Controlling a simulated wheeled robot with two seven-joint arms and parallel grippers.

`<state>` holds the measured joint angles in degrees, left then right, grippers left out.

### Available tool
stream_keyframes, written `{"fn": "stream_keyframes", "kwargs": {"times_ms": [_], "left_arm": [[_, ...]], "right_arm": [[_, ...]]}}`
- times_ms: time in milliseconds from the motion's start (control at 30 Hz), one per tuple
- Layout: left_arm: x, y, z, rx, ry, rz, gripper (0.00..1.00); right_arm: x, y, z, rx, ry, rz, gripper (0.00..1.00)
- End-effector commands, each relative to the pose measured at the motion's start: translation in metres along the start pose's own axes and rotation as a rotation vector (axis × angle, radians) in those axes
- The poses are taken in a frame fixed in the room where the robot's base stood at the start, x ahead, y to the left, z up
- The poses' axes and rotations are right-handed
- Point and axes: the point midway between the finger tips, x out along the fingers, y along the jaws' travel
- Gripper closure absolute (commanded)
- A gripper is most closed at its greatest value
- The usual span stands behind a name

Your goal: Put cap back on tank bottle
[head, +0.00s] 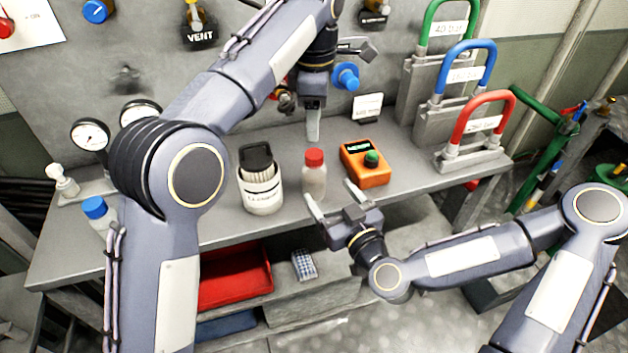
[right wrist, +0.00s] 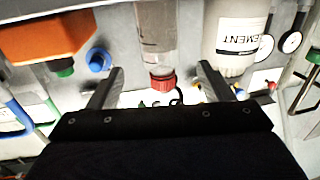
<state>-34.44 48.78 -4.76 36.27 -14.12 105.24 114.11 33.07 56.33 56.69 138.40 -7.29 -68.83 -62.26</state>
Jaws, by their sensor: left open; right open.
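A small clear bottle (head: 314,183) stands upright on the grey bench, with a red cap (head: 314,157) on its top. In the right wrist view the bottle (right wrist: 157,35) and its red cap (right wrist: 161,79) appear upside down, in line with the gap between the fingers. My right gripper (head: 334,200) is open and empty, just in front of the bottle and low. My left gripper (head: 313,125) is open, pointing down above and behind the red cap, seen edge-on. A second bottle with a blue cap (head: 94,207) stands at the left end of the bench.
A white tub with a black lid (head: 260,190) stands left of the bottle; an orange box with a green button (head: 364,162) stands right. Coloured padlocks (head: 480,130) stand at the right. A red tray (head: 235,278) lies on the lower shelf. Gauges and valves line the back panel.

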Motion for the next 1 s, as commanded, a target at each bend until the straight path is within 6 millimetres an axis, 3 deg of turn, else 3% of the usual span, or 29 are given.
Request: {"fn": "stream_keyframes", "kwargs": {"times_ms": [267, 700, 1000], "left_arm": [[0.000, 0.000, -0.001, 0.001, -0.002, 0.000, 0.48], [0.000, 0.000, -0.001, 0.002, -0.002, 0.001, 0.48], [0.000, 0.000, -0.001, 0.002, -0.002, 0.001, 0.48]], "right_arm": [[0.006, 0.000, 0.000, 0.001, -0.001, -0.001, 0.26], [0.067, -0.001, 0.000, 0.002, -0.001, -0.002, 0.26], [0.078, 0.000, 0.001, 0.000, -0.003, -0.002, 0.26]]}}
